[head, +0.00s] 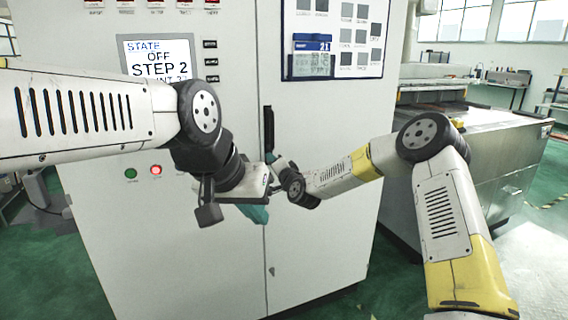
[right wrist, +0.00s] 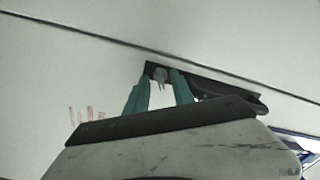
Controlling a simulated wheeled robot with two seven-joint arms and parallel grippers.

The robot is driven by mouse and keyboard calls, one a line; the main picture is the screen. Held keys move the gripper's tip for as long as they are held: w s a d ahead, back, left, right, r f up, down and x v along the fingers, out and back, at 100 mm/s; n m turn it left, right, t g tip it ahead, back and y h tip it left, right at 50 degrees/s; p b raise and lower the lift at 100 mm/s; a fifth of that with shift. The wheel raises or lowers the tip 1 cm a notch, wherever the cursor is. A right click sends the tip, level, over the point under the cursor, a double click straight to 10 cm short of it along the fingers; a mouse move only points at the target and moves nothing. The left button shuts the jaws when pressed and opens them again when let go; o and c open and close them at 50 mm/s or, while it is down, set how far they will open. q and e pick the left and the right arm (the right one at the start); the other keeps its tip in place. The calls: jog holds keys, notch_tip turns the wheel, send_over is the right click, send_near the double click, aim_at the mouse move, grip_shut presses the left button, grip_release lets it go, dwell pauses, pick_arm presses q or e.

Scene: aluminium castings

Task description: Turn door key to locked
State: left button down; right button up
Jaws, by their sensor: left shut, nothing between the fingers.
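The door key (right wrist: 161,75) is a small grey piece on a black lock plate (right wrist: 150,68) by the door seam, seen in the right wrist view. My right gripper (right wrist: 162,82) is open, its two teal fingers on either side of the key with a visible gap. Whether a fingertip touches the key I cannot tell. In the head view the key is hidden behind my arms and grippers. My left gripper (head: 257,214) is shut and empty, its teal fingers in front of the cabinet, below the right gripper.
The white cabinet (head: 330,235) fills the middle, with a black door handle (head: 268,130) at the seam. A screen (head: 158,58) reads STATE OFF, STEP 2. Red and green lamps sit on the left door. A grey metal bench (head: 490,150) stands at the right.

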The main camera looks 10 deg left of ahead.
jog(key=v, duration=0.7)
jog(key=shift+s+d, duration=0.25)
jog(key=shift+s, duration=0.1)
jog(key=s+d+r+n+g+h, duration=0.3)
jog(key=s+d+r, duration=0.2)
jog(key=s+d, duration=0.5)
jog(key=s+d+r+n+g+h, duration=0.35)
jog(key=s+d, duration=0.45)
jog(key=d, duration=0.4)
jog(key=s+d+g, duration=0.1)
jog(key=s+d, duration=0.4)
jog(key=s, duration=0.5)
jog(key=s+d+g+h, duration=0.1)
jog(key=s+d, duration=0.3)
jog(key=s, duration=0.6)
jog(key=shift+d+r, duration=0.25)
jog(key=shift+d, duration=0.15)
